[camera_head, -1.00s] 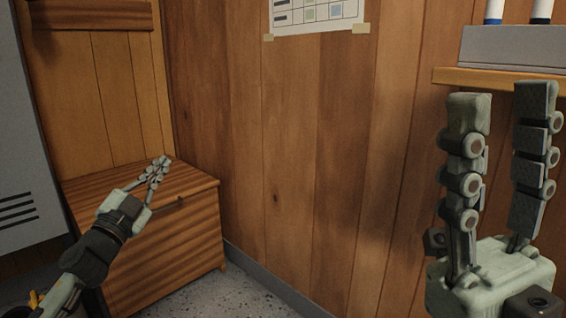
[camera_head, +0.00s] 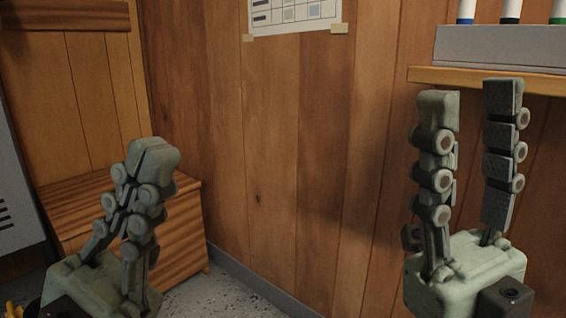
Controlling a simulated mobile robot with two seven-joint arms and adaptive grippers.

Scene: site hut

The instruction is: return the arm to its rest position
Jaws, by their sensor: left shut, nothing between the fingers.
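My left gripper (camera_head: 152,158) is at the lower left of the head view, raised with its fingers pointing up. Its fingers are shut together with nothing between them. It stands in front of the wooden chest and hides part of it. My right gripper (camera_head: 470,95) is at the right, also pointing up, in front of the wood wall below the shelf. Its two fingers stand apart with an empty gap between them.
A wooden chest (camera_head: 188,232) stands in the corner at left, beside a grey locker (camera_head: 22,205). A wooden shelf (camera_head: 540,85) at upper right carries a grey holder (camera_head: 500,48) with markers. A chart (camera_head: 292,14) is taped to the wood wall (camera_head: 275,140).

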